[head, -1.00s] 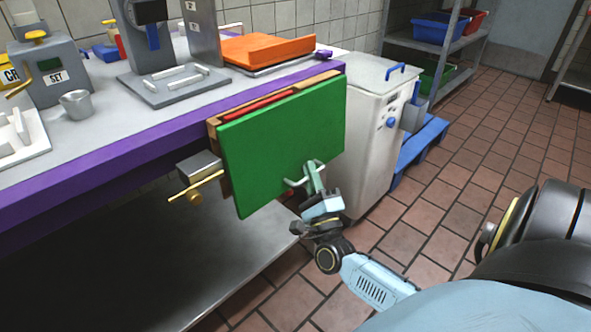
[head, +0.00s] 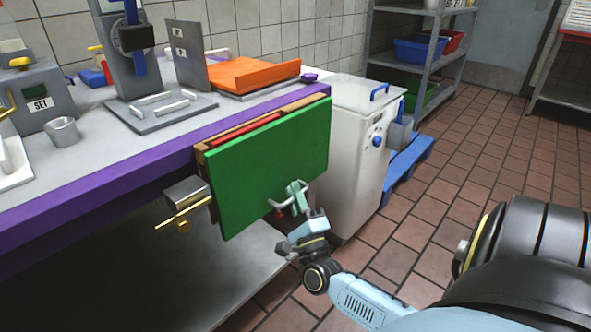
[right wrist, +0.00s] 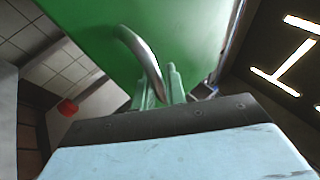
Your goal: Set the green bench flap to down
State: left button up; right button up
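The green bench flap (head: 265,165) is a flat green panel at the bench's front right. It hangs steeply below the bench top, its lower edge in front of the open space under the bench. A curved metal handle (right wrist: 143,58) stands out from its face. My right gripper (head: 294,198) is at the handle near the flap's lower right part. In the right wrist view, the handle runs down between the two pale green fingers (right wrist: 159,88), which look closed around it; the contact is partly hidden. My left gripper is not in view.
A metal bracket with a brass lever (head: 183,211) sits left of the flap. A white bin (head: 350,140) stands close on the right, with a blue pallet (head: 408,165) beside it. The bench top (head: 110,150) carries several devices and an orange board (head: 253,74). Tiled floor on the right is open.

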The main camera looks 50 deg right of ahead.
jog(key=shift+w, duration=0.15)
